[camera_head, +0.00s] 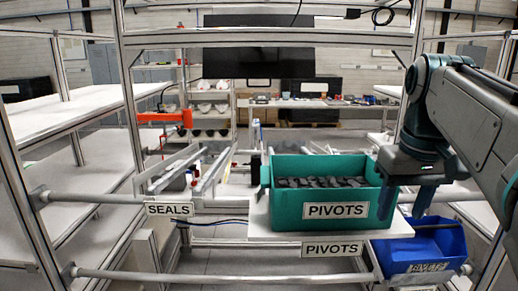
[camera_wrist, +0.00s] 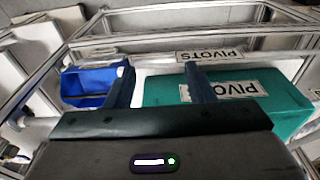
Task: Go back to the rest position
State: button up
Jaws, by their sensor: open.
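My gripper (camera_head: 405,198) hangs at the right in the head view, fingers pointing down, in front of the right end of the green crate and above the blue bin. In the wrist view my gripper (camera_wrist: 160,90) shows two dark fingers spread apart with nothing between them. The green crate (camera_head: 287,209), labelled PIVOTS, holds many dark parts and stands on a white shelf (camera_head: 270,232). It also shows in the wrist view (camera_wrist: 170,91), upside down. The blue bin (camera_head: 445,245) sits lower right of the crate, and in the wrist view it lies at left (camera_wrist: 85,88).
A metal rack frame (camera_head: 128,100) surrounds the shelf, with a SEALS label (camera_head: 169,209) on its left rail. An orange object (camera_head: 165,118) is behind it. White shelving (camera_head: 75,108) stands at left. A workbench (camera_head: 310,103) is in the background.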

jog(key=s+a+f, duration=0.2)
jog(key=a+f, duration=0.1)
jog(key=f, duration=0.4)
jog(key=s+a+f+t+b, duration=0.1)
jog(key=s+a+f, duration=0.2)
jog(key=f, duration=0.5)
jog(key=s+a+f+t+b, duration=0.1)
jog(key=s+a+f, duration=0.1)
jog(key=f, duration=0.6)
jog(key=shift+s+a+f, duration=0.15)
jog(key=shift+s+a, duration=0.2)
jog(key=shift+a, duration=0.15)
